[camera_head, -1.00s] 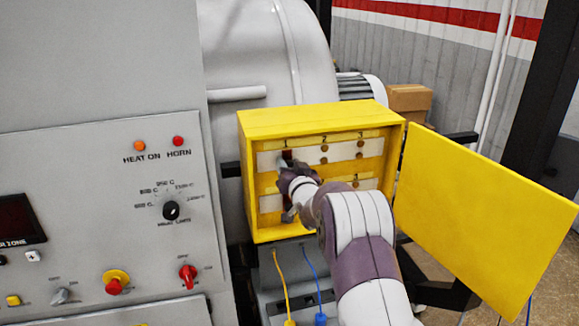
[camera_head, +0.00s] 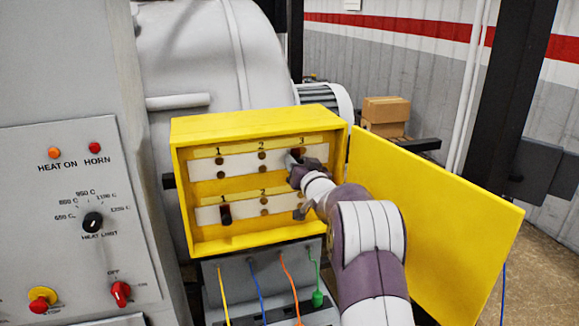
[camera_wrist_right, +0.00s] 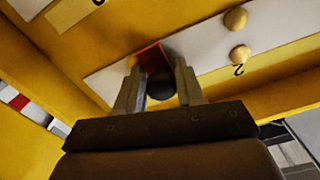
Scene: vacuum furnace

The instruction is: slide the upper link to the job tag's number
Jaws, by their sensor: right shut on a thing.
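The yellow box (camera_head: 260,125) stands open with two white strips inside, an upper strip (camera_head: 238,163) and a lower strip (camera_head: 245,208), each with numbered pairs of brass studs. My right gripper (camera_head: 298,164) is at the upper strip's number 3 and covers most of that place. In the right wrist view the gripper (camera_wrist_right: 160,88) is shut on the upper link, a red and dark piece (camera_wrist_right: 151,58); the number 2 studs beside it are bare. A dark red lower link (camera_head: 225,213) sits at the lower strip's number 1. No job tag is readable. My left gripper is out of view.
The yellow door (camera_head: 430,215) hangs open on the right, close to my right arm. The grey control panel (camera_head: 75,230) with knobs stands on the left. Coloured cables (camera_head: 289,275) hang below the box.

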